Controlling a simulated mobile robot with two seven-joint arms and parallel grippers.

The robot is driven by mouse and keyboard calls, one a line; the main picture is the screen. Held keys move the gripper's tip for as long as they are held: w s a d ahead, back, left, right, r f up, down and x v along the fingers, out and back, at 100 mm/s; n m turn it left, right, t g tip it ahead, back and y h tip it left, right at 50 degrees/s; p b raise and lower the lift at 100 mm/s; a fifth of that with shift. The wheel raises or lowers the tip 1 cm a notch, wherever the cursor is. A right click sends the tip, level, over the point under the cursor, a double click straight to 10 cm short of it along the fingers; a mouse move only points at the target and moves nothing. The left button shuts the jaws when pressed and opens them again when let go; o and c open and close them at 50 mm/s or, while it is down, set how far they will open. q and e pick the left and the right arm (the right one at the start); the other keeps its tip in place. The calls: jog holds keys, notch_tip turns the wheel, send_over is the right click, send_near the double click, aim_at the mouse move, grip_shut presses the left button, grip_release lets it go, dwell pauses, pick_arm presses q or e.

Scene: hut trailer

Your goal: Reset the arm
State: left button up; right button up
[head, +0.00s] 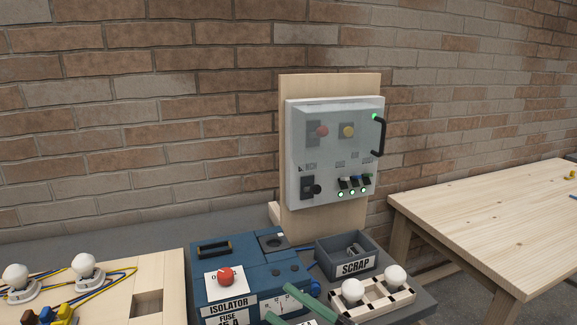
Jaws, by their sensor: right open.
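My right gripper (279,303) shows at the bottom edge, right of centre. Its two green fingers stand apart with nothing seen between them. They are in front of the blue isolator box (212,265) and hide part of its lower right front. The rest of the right arm is below the picture. My left gripper is out of view.
A grey panel with switches (335,150) stands upright on a wooden board. A scrap tray (372,250) and a holder with white bulbs (375,303) lie right of the gripper. A wired wooden board (168,264) lies left. A wooden table (500,210) stands right.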

jog(key=s+d+f+m+t+h, duration=0.2)
jog(key=d+f+m+t+h, duration=0.1)
jog(key=d+f+m+h, duration=0.5)
jog(key=s+d+f+m+t+h, duration=0.1)
jog(key=d+f+m+t+h, duration=0.1)
jog(key=d+f+m+h, duration=0.55)
jog(key=s+d+f+m+g+h, duration=0.1)
jog(key=s+f+m+g, duration=0.5)
jog(key=s+f, duration=0.9)
notch_tip(320, 180, down, 2)
jog(key=shift+s+f+h+p, duration=0.15)
jog(key=shift+h+p, duration=0.2)
jog(key=shift+h, duration=0.2)
dwell(3.1)
